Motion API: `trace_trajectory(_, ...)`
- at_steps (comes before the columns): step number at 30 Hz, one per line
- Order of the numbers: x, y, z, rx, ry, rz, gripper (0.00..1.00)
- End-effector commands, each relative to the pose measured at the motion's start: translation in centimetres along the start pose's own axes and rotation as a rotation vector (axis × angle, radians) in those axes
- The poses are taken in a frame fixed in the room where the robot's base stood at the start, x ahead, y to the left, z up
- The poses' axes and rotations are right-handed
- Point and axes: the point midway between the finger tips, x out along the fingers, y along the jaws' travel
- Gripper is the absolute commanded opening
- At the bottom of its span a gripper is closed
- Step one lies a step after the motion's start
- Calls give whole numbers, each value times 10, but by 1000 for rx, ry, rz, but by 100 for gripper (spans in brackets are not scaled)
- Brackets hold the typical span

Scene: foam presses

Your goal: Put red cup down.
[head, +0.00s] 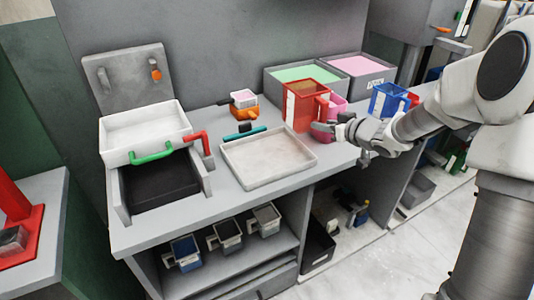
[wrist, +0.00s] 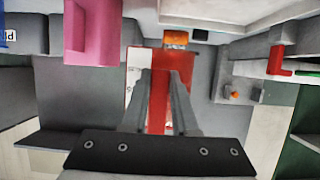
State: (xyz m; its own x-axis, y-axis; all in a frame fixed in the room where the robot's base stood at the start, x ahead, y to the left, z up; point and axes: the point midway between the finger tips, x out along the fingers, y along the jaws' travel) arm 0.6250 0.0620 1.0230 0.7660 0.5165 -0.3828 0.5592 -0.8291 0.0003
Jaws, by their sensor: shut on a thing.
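The red cup (head: 300,107), square and see-through with a white label, is upright at the back of the counter, just behind the white tray (head: 230,166). My gripper (head: 323,130) reaches in from the right and is shut on the red cup. In the wrist view my two fingers (wrist: 164,78) are on the red cup (wrist: 158,98), with its white label at the left. Whether its base touches the counter I cannot tell. A pink cup (head: 338,105) stands close to its right; it also shows in the wrist view (wrist: 92,38).
A blue cup (head: 384,99) stands further right. Behind are bins with green (head: 304,73) and pink (head: 357,66) contents. A press with a white tray (head: 143,131) and red handle (head: 197,138) is at far left.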

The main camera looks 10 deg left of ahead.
Motion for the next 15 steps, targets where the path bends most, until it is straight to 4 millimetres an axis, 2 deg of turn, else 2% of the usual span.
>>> trace_trajectory(5,15,-31,18,-1,0,-7,0)
trace_trajectory(9,28,-64,35,-2,-1,-8,0)
trace_trajectory(15,42,-101,51,-2,0,-6,0)
